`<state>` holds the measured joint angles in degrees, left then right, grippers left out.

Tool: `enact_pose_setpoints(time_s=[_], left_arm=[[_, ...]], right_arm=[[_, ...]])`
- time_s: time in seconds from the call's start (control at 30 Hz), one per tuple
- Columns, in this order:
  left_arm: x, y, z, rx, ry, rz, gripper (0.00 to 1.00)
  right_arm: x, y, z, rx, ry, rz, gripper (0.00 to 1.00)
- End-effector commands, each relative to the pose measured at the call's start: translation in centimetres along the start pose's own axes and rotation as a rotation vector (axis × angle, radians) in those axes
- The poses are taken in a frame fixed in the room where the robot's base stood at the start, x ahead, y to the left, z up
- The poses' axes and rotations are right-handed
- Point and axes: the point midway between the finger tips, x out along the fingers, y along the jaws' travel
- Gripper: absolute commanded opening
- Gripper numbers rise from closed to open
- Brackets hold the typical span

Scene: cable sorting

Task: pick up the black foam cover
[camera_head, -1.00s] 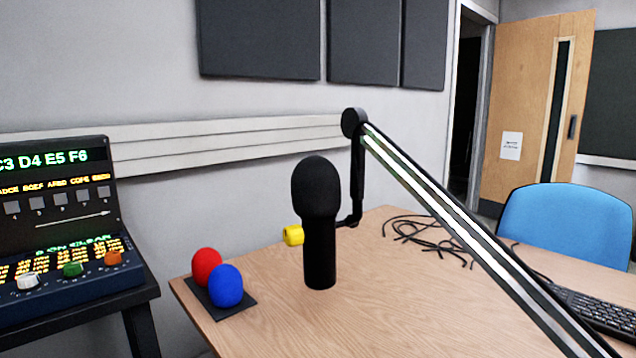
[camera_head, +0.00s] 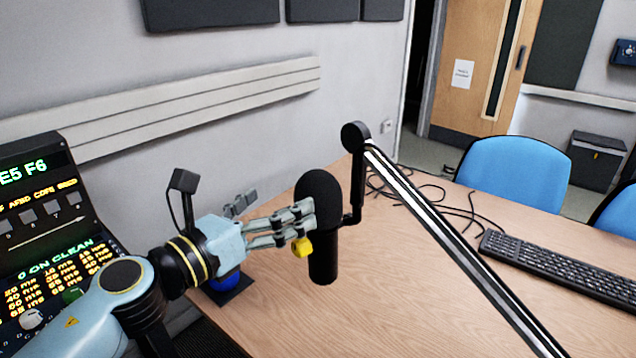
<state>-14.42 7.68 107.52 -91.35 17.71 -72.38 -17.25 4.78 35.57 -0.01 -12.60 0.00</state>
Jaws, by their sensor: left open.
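The black foam cover (camera_head: 321,186) sits on top of the upright black microphone (camera_head: 323,266), which is held on a boom arm above the wooden table. My left gripper (camera_head: 306,218) reaches in from the left with its fingers at the cover's left side and lower front. It is open, and I cannot tell whether the fingertips touch the foam. A yellow knob (camera_head: 302,247) on the microphone shows just under the fingers. My right gripper is not in view.
A blue foam ball (camera_head: 224,282) on a dark pad is partly hidden under my left gripper. The boom arm (camera_head: 450,235) slants across the table to the lower right. Black cables (camera_head: 425,190), a keyboard (camera_head: 565,268) and a blue chair (camera_head: 515,172) are at right. A control panel (camera_head: 45,225) stands at left.

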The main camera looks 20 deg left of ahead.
Motion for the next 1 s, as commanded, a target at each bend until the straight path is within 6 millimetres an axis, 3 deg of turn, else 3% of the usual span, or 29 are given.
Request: enact_pose_setpoints(time_s=[0.2,0.37,0.63,0.93,1.0], left_arm=[[3.5,-0.1,0.0,-0.004,-0.001,0.0,0.96],[4.7,-0.2,0.0,-0.004,0.0,0.0,0.96],[8.7,-0.7,0.0,-0.004,-0.001,0.0,0.96],[9.3,-0.7,-0.1,-0.004,0.001,0.0,0.96],[9.3,-0.7,-0.1,-0.004,0.001,0.0,0.88]], right_arm=[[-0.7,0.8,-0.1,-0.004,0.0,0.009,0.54],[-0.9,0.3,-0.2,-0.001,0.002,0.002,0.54],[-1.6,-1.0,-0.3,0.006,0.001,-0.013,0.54],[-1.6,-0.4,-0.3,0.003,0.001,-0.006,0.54],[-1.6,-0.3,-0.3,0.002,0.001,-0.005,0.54]])
